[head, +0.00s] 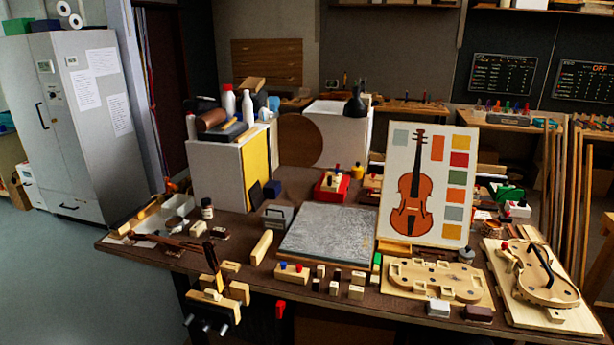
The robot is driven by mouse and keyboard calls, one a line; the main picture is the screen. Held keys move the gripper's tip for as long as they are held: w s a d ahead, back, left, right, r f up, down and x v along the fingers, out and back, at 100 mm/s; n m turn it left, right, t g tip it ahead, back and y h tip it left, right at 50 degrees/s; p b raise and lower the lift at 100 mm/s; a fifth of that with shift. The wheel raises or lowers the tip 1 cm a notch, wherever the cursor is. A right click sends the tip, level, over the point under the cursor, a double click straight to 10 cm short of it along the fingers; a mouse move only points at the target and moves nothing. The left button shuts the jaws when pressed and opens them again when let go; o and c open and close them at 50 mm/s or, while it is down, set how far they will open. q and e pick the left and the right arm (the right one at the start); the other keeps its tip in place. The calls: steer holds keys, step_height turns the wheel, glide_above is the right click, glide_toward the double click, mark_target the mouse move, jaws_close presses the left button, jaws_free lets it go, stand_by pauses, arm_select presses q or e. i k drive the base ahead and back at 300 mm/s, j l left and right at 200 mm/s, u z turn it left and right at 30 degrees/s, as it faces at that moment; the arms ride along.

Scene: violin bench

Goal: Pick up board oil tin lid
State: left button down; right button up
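I cannot say for certain which thing is the board oil tin lid. A small dark jar (207,209) with a pale label and dark cap stands upright on the left part of the bench. Neither of my grippers is in view.
The brown bench (235,228) is crowded. A grey slab (328,236) lies mid-bench, with small blocks along its front. The violin picture board (427,185) stands behind the carved form (435,280). A violin body (545,274) lies at the right. A grey-yellow box (218,178) stands at the back left.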

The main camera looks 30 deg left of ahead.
mark_target(165, 234)
steer(key=u, duration=1.8)
